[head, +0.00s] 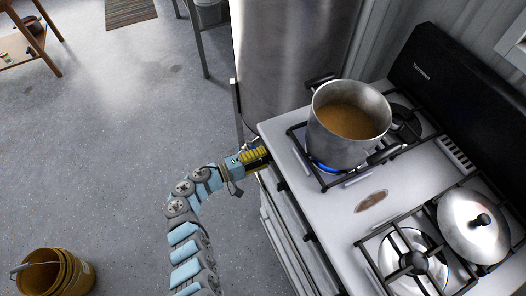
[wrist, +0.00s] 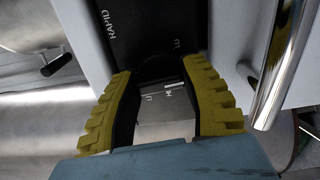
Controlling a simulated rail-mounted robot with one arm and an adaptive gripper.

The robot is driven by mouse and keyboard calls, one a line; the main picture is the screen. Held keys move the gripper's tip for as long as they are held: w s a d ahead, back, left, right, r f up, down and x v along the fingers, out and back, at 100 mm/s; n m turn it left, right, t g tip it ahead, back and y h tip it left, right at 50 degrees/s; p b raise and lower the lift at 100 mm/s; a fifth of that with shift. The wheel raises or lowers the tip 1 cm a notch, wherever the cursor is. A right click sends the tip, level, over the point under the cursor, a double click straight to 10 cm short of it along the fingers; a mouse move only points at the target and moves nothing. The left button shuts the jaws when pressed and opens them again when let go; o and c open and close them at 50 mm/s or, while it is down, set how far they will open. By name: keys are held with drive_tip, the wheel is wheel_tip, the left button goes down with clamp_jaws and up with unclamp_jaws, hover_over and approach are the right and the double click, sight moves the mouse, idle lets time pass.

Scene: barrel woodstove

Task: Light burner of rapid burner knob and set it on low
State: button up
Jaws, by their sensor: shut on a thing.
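My gripper (head: 254,156) is at the front edge of the stove, below the near left burner. In the wrist view my gripper (wrist: 163,72) has its yellow ridged fingers closed around the rapid burner knob (wrist: 163,108), a grey part with small white marks. The word RAPID is on the dark panel (wrist: 125,35) just beyond it. The fingers partly hide the knob, and its exact setting is hard to read. A blue flame (head: 322,165) burns on the front left burner under a steel pot (head: 347,137) of brown liquid.
A metal handle bar (wrist: 281,65) stands close to the right finger in the wrist view. A yellow bucket (head: 62,275) is on the open floor at lower left.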

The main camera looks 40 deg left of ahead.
drive_tip(key=n+p, duration=0.3)
drive_tip(key=n, duration=0.1)
drive_tip(key=shift+r+n, duration=0.15)
drive_tip(key=shift+n, duration=0.25)
drive_tip(key=shift+n+p, duration=0.95)
drive_tip(key=shift+n, duration=0.65)
drive_tip(key=shift+f+n, duration=0.2)
drive_tip(key=shift+n, duration=0.2)
drive_tip(key=o, duration=1.2)
drive_tip(key=v, duration=1.2)
